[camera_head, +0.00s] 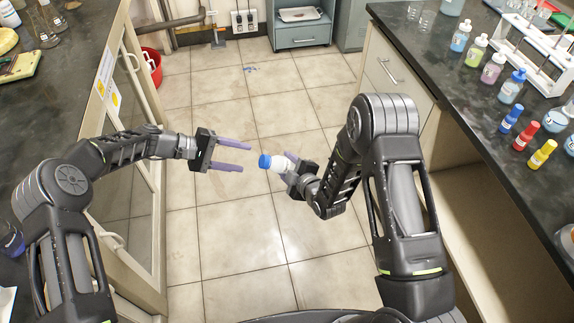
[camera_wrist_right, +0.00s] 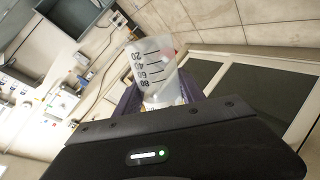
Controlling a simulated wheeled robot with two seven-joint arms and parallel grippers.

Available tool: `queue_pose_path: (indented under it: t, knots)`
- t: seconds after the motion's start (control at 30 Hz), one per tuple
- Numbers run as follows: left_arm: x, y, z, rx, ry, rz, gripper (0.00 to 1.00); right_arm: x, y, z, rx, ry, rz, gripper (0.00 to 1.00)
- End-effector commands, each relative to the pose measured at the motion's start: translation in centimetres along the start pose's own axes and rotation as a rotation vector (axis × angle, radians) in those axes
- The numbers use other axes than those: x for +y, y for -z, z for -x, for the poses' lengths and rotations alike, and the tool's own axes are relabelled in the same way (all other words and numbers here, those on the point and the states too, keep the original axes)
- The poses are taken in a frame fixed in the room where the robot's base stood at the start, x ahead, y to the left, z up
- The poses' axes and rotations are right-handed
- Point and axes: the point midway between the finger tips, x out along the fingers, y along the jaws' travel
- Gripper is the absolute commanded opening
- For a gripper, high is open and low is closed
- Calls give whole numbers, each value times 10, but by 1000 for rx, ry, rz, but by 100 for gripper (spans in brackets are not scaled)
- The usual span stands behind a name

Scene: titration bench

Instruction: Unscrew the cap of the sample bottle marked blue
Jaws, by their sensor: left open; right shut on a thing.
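A small white bottle (camera_head: 279,164) with a blue cap (camera_head: 265,161) is held in the air over the aisle between the benches. My right gripper (camera_head: 289,162) is shut on the bottle's body, and the bottle lies tilted on its side with the cap toward the left. In the right wrist view the bottle (camera_wrist_right: 153,66) shows a graduated scale between the purple fingers; its cap is not clearly seen there. My left gripper (camera_head: 236,156) is open and empty, left of the cap, with its purple fingers pointing at it and a small gap between.
The right bench (camera_head: 455,75) carries several coloured bottles, a rack (camera_head: 530,45) and small blue, red and yellow bottles. The left bench (camera_head: 60,95) holds glassware. A red bucket (camera_head: 152,66) stands on the floor. The air around both grippers is clear.

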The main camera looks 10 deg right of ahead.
Motion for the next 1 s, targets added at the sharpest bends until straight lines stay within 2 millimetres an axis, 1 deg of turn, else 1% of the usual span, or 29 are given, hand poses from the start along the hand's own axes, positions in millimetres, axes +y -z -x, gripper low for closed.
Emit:
queue_pose_path:
  t: [0.03,0.2,0.4,0.57,0.83,0.87,1.0]
  knots:
    - [0,-1,-9,-2,0,0,53,0,0,0,0,0,0,0]
    - [0,0,-32,-1,0,-1,53,0,0,0,0,0,0,0]
    - [0,0,-54,0,1,0,53,0,0,0,0,0,0,0]
    - [0,0,-60,1,0,-1,53,0,0,0,0,0,0,0]
    - [0,0,-61,1,0,-1,53,0,0,0,0,0,0,0]
    - [0,0,-61,1,0,-1,52,0,0,0,0,0,0,0]
    - [0,0,-61,1,0,-1,40,0,0,0,0,0,0,0]
